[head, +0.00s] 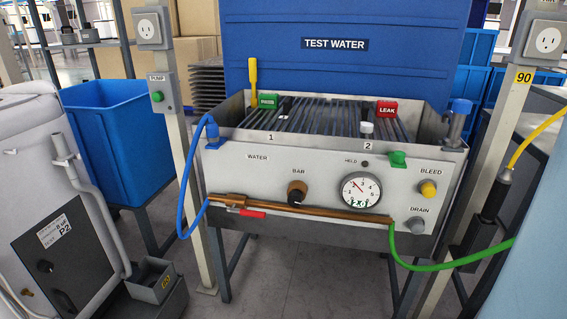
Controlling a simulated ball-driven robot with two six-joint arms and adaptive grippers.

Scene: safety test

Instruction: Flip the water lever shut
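The water lever (252,213) is a short red handle on a brass valve (232,200) at the lower left of the test bench front. The handle points right and lies roughly in line with the copper pipe (320,211), just below it. A green hose (455,264) leaves the pipe's right end. Neither of my grippers is in view, and nothing touches the lever.
The bench front (330,165) also carries a black BAR knob (297,192), a gauge (360,192), a yellow BLEED knob (428,189) and a grey DRAIN knob (415,225). Posts (190,170) flank the bench. A white machine (35,150) stands left. The space before the lever looks clear.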

